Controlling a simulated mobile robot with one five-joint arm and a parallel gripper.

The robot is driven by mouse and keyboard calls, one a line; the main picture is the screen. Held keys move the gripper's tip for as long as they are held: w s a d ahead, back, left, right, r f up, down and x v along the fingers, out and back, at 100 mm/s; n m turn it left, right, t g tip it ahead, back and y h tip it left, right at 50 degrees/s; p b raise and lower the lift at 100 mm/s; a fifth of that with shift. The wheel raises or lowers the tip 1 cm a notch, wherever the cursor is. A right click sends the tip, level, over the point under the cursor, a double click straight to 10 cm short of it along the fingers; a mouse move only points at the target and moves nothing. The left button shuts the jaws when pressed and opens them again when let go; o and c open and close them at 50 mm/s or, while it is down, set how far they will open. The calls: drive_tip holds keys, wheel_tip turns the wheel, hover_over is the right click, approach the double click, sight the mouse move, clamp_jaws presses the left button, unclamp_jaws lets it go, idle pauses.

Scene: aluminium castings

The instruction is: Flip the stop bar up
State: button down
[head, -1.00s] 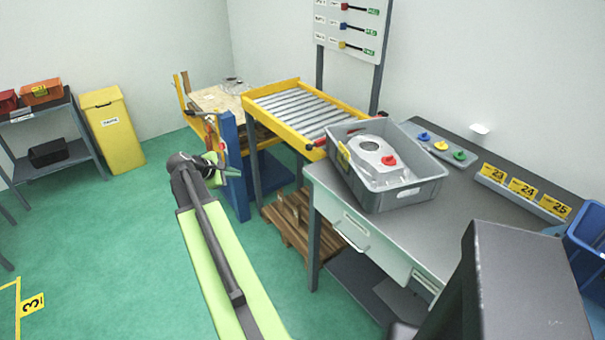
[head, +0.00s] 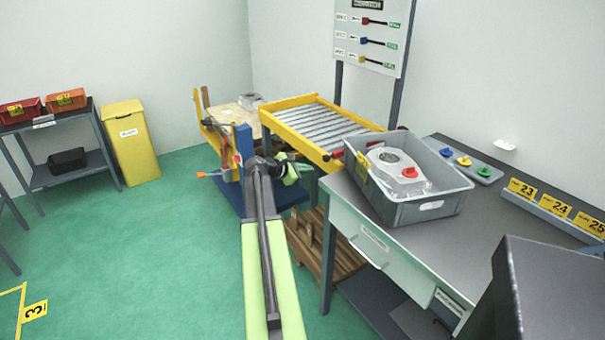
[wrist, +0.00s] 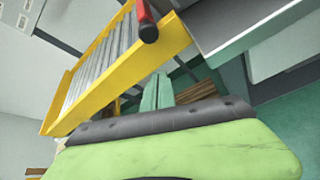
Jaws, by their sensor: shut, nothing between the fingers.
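The yellow-framed roller conveyor (head: 322,120) stands behind the grey table, left of the crate. A red handle (head: 335,154), apparently the stop bar's grip, shows at its near end. In the wrist view the handle (wrist: 147,24) is red with a dark end, at the corner of the yellow frame (wrist: 150,60). I cannot make out the whole bar or its tilt. My gripper (head: 290,172) is in front of and below the conveyor, left of the handle, apart from it. In the wrist view its green fingers (wrist: 157,92) are together and empty, below the handle.
A grey crate (head: 440,208) with a casting (head: 392,165) sits on the grey table (head: 480,240). A blue post (head: 243,150) with an orange-tipped lever (head: 205,174) stands left of my gripper. A wooden pallet (head: 310,245) lies below. The green floor at left is open.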

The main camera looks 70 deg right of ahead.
drive_tip(key=s+d, duration=0.1)
drive_tip(key=s+d+r+p, duration=0.1)
drive_tip(key=s+d+p, duration=0.1)
drive_tip(key=shift+s+d+r, duration=0.1)
drive_tip(key=shift+s+r, duration=0.1)
drive_tip(key=shift+r, duration=0.1)
idle(0.3)
